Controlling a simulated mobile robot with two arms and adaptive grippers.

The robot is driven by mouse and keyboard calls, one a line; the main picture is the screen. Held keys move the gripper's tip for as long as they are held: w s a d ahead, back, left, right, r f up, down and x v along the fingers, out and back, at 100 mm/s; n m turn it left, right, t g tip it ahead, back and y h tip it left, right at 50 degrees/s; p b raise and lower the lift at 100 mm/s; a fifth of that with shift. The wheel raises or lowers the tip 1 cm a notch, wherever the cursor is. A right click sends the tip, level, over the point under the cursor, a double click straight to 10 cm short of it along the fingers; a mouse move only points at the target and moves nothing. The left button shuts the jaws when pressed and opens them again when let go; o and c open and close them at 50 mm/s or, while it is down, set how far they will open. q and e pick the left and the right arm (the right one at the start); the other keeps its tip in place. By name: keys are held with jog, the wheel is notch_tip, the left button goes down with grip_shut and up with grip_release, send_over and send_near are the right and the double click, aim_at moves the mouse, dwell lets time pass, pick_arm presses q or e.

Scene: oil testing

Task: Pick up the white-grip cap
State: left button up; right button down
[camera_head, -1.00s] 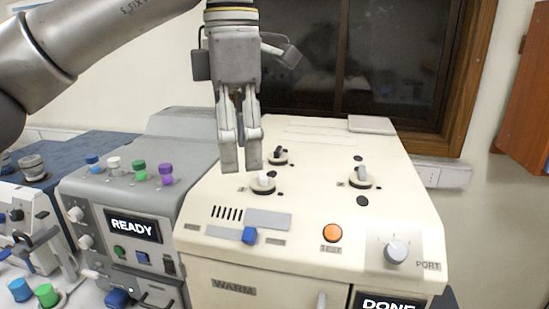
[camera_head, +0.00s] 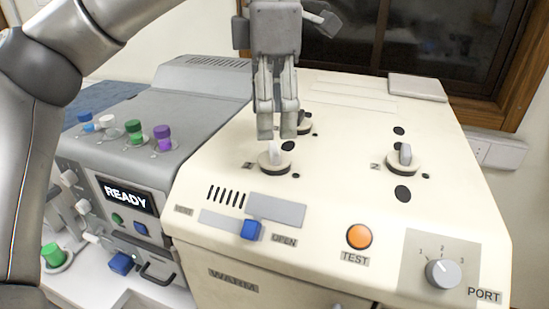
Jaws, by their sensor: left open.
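The white-grip cap (camera_head: 268,162) is a round cream disc with an upright white grip, sitting on the top of the cream machine (camera_head: 340,205). My left gripper (camera_head: 277,136) points down from above with its fingers apart and empty. Its fingertips overlap the area just behind and above the white grip in the picture; I cannot tell the exact height gap. A cap with a dark grip (camera_head: 305,125) sits behind, partly hidden by the gripper. A cap with a grey grip (camera_head: 404,157) sits to the right. My right gripper is out of view.
The cream machine has a blue switch (camera_head: 250,230), an orange TEST button (camera_head: 359,237) and a PORT knob (camera_head: 443,273). A grey machine (camera_head: 150,110) at the left shows READY and carries several coloured knobs. A raised plate (camera_head: 418,87) lies at the back right.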

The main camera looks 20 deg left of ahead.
aim_at(274, 147)
pick_arm(q)
notch_tip(274, 147, down, 2)
jog(key=shift+s+d+f, duration=0.1)
jog(key=shift+s+d, duration=0.05)
notch_tip(274, 147, down, 2)
jog(key=shift+f+p, duration=0.25)
jog(key=shift+p, duration=0.05)
jog(key=shift+f, duration=0.25)
jog(key=shift+c, duration=1.3)
jog(key=c, duration=0.6)
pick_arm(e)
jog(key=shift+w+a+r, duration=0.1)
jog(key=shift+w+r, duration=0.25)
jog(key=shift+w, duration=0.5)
